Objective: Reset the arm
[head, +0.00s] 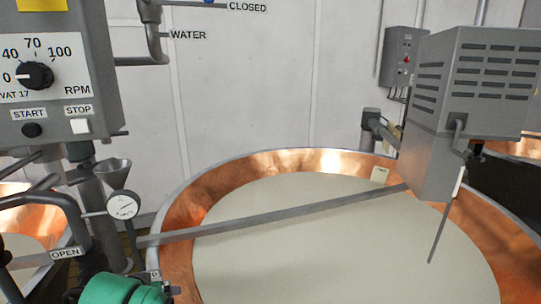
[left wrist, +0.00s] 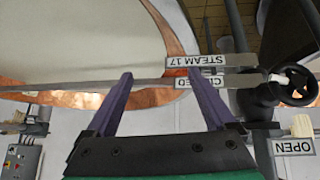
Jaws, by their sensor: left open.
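My left gripper (left wrist: 157,76) shows in the left wrist view with its two purple fingers spread apart and nothing between them. Its green body fills the bottom of that view. Beyond the fingertips are a copper vat rim (left wrist: 172,38), a grey bar (left wrist: 60,86) and a label reading STEAM 17 (left wrist: 196,61). In the head view a green part of my left arm shows at the bottom left, in front of the vat; the fingers cannot be made out there. My right gripper is in neither view.
A large copper vat (head: 176,210) full of pale liquid (head: 330,240) fills the middle, with a grey bar (head: 290,212) across it. A control box (head: 62,65) with dial and buttons, a gauge (head: 123,205) and pipes crowd the left. A vented motor housing (head: 470,80) hangs at right.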

